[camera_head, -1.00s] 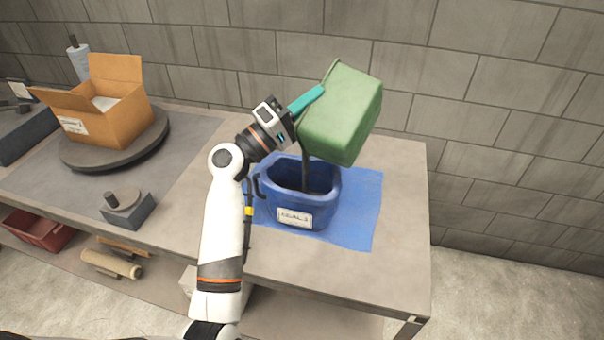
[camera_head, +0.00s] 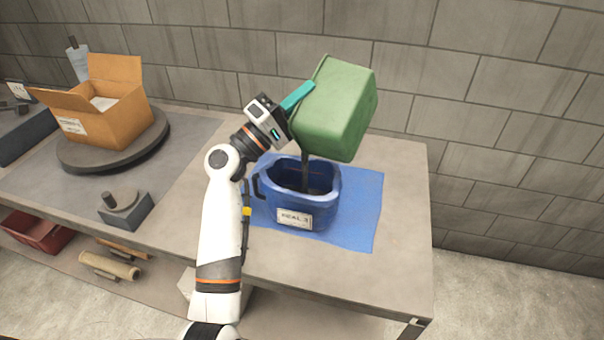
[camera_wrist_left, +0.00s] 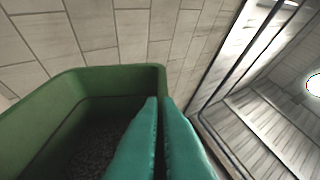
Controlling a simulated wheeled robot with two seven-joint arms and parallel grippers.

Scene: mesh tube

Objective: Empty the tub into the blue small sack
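The green tub (camera_head: 338,108) is tilted above the blue small sack (camera_head: 322,212) in the head view. A dark stream (camera_head: 305,172) falls from the tub into the sack's open top. The sack stands upright with a white label on its front. My left gripper (camera_head: 298,96) has teal fingers shut on the tub's rim. In the left wrist view the gripper (camera_wrist_left: 158,135) pinches the wall of the tub (camera_wrist_left: 115,85), and dark grainy material (camera_wrist_left: 90,145) shows inside it. The right gripper is not in view.
A blue mat (camera_head: 362,215) lies under the sack on the grey table (camera_head: 400,255). An open cardboard box (camera_head: 110,125) stands on a dark round turntable (camera_head: 85,157) at left. A dark block with a knob (camera_head: 125,212) sits near the front edge. A tiled wall rises behind.

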